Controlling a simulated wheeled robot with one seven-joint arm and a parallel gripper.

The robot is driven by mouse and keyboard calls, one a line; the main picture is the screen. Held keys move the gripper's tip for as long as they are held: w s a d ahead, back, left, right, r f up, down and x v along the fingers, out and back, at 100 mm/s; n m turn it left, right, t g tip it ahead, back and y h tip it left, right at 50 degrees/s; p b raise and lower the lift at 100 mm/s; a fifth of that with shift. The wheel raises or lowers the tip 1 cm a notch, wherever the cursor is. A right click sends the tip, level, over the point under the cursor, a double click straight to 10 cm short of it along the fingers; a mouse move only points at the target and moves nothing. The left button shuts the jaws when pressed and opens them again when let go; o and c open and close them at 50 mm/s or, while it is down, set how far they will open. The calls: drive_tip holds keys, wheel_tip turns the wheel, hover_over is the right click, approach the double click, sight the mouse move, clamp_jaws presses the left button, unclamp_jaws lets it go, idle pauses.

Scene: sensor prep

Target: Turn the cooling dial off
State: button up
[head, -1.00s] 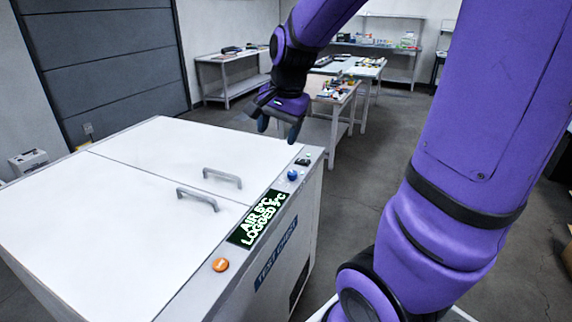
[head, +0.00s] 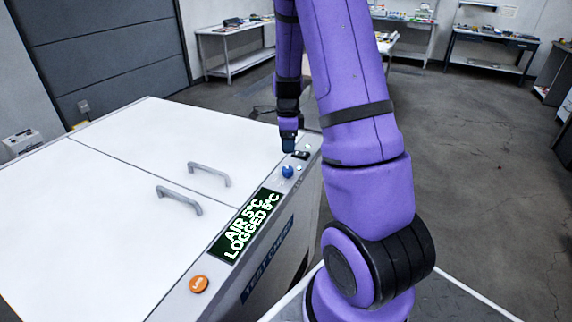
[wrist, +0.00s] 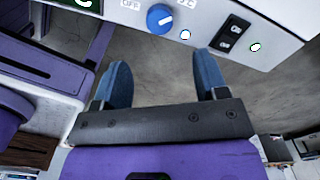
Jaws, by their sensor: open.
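The blue cooling dial (head: 288,171) sits on the front control strip of the white test chest (head: 120,150). In the wrist view the dial (wrist: 159,18) shows a white mark that seems to point right, toward a partly cut-off "°C" label; an "OFF" label is on its left. My gripper (head: 289,145) is over the strip's far end, just beyond the dial in the head view. In the wrist view my gripper (wrist: 163,68) has its two blue fingers apart with nothing between them. The dial is beyond the fingertips and not between them.
An orange button (head: 199,284) is at the strip's near end. A black switch (wrist: 233,34) is right of the dial in the wrist view. Two grey lid handles (head: 209,174) stand up from the chest top.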

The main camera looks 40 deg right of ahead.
sight(287, 168)
wheel_tip(287, 168, down, 10)
drive_tip(key=shift+f, duration=0.1)
idle(0.4)
drive_tip(key=c, duration=0.9)
drive_tip(key=shift+c, duration=0.2)
